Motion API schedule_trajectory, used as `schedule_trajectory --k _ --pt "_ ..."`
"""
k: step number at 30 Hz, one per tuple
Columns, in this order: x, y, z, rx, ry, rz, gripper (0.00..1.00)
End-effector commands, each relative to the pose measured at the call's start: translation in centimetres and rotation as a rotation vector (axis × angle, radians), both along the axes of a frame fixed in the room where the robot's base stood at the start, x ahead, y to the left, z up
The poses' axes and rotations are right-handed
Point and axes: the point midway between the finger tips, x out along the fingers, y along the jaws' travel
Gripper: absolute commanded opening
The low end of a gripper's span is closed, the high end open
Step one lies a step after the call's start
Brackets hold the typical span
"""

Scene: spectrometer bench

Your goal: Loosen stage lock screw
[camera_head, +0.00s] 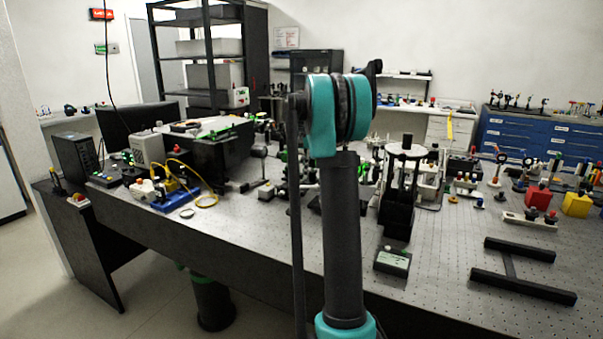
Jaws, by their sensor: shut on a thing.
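I cannot make out the stage lock screw in the head view; it is too small or hidden. A black upright device with a pale round top (417,152) stands on the bench right of my arm; I cannot tell whether it is the stage. My own dark and teal arm rises through the middle of the view and hides part of the bench behind it. My gripper does not show; the arm's far end is out of sight behind its teal joint.
The perforated optical bench (445,247) is crowded with small optics at the back. A black H-shaped frame (510,267) and a small dark box (392,262) lie near its front edge. A red block (538,196) and a yellow block (577,205) stand at right. Yellow cable (205,201) lies at left.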

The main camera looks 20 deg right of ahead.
Motion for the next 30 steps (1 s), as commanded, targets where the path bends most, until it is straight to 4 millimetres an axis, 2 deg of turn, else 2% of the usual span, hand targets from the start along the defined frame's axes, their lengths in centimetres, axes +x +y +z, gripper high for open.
schedule_trajectory --k 30 --pt "0.04 -0.02 0.03 0.0 -0.001 0.956 0.0"
